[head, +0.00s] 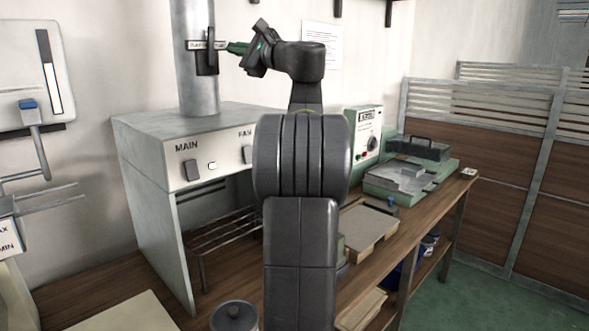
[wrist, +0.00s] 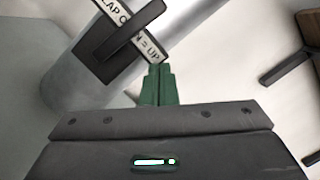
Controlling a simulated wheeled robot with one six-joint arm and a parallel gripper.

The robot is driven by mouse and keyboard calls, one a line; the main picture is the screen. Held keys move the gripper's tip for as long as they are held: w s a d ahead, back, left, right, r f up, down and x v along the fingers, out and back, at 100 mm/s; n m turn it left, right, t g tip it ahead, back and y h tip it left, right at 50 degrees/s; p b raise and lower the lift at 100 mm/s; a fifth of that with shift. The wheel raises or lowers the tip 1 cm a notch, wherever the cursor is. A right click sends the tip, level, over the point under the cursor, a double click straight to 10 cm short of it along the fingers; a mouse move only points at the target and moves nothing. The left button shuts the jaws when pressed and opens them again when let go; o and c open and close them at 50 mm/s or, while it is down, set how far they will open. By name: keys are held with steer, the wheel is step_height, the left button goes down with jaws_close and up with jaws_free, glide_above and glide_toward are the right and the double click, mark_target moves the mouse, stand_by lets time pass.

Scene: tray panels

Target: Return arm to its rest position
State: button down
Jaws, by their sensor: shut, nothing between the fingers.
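My arm rises in the middle of the head view, and my gripper (head: 228,46) points left at the grey vertical duct pipe (head: 198,85). Its green fingers are together with nothing between them. In the wrist view the closed fingertips (wrist: 158,72) lie close to the dark flap handle (wrist: 122,42) on the pipe. I cannot tell whether they touch it. A label (wrist: 128,14) by the handle is partly cut off and reads in part "= UP".
Below the pipe stands a grey hood with MAIN and FAN switches (head: 194,170). A green machine (head: 365,135) and a tray device (head: 400,177) stand on the wooden bench to the right. A lever panel (head: 28,75) is at the left. Slatted partitions (head: 490,120) close the right side.

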step_height(320, 180, down, 6)
steer(key=m+t+h+p, duration=0.1)
steer(key=m+t+p, duration=0.2)
steer(key=m+p, duration=0.6)
steer(key=shift+m+t, duration=0.4)
steer(key=shift+m, duration=1.6)
steer(key=shift+w+d+h, duration=0.1)
steer(key=shift+d+h, duration=0.1)
steer(key=shift+h, duration=0.1)
